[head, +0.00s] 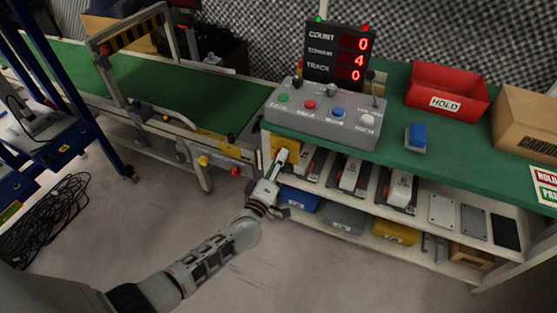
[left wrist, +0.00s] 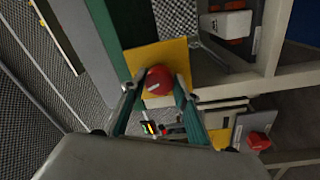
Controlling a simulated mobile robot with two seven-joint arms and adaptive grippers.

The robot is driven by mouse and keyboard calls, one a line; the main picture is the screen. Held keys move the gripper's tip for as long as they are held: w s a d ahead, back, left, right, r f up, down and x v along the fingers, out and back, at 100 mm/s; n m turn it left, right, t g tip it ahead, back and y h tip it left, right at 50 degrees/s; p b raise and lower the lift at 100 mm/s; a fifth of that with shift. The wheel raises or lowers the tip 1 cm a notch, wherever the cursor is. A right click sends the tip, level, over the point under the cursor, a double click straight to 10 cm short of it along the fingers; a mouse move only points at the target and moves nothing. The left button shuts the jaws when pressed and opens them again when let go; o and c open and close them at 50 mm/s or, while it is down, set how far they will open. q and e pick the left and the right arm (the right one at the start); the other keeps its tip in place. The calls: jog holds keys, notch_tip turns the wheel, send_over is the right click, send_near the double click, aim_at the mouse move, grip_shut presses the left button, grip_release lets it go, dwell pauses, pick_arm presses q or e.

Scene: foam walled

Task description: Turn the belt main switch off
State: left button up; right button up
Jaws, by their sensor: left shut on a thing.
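The belt main switch appears to be the round red knob (left wrist: 158,80) on a yellow plate (left wrist: 150,58) in the left wrist view. In the head view the yellow plate (head: 287,134) is on the left end of the green-topped bench, and the knob is hidden behind my gripper. My left gripper (head: 280,160) reaches up to the plate. In the left wrist view its two fingers (left wrist: 158,90) are closed on either side of the red knob. The knob's exact turn angle cannot be told. My right gripper is not in view.
A grey control box (head: 325,115) with coloured buttons and a lit count display (head: 339,53) stand above on the bench (head: 455,150). A red HOLD bin (head: 447,88) is farther right. The green conveyor (head: 185,95) is at left. Shelves with several bins lie below; floor in front is clear.

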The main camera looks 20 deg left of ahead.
pick_arm(q)
jog(key=shift+m+h, duration=0.3)
jog(key=shift+m, duration=1.8)
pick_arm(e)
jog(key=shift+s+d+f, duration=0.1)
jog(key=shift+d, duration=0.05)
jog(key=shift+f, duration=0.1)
pick_arm(q)
jog(key=o, duration=1.1)
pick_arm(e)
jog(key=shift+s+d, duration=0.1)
pick_arm(q)
jog(key=s, duration=0.7)
jog(key=shift+s+a+f, duration=0.15)
jog(key=shift+s+f, duration=0.1)
jog(key=shift+f, duration=0.05)
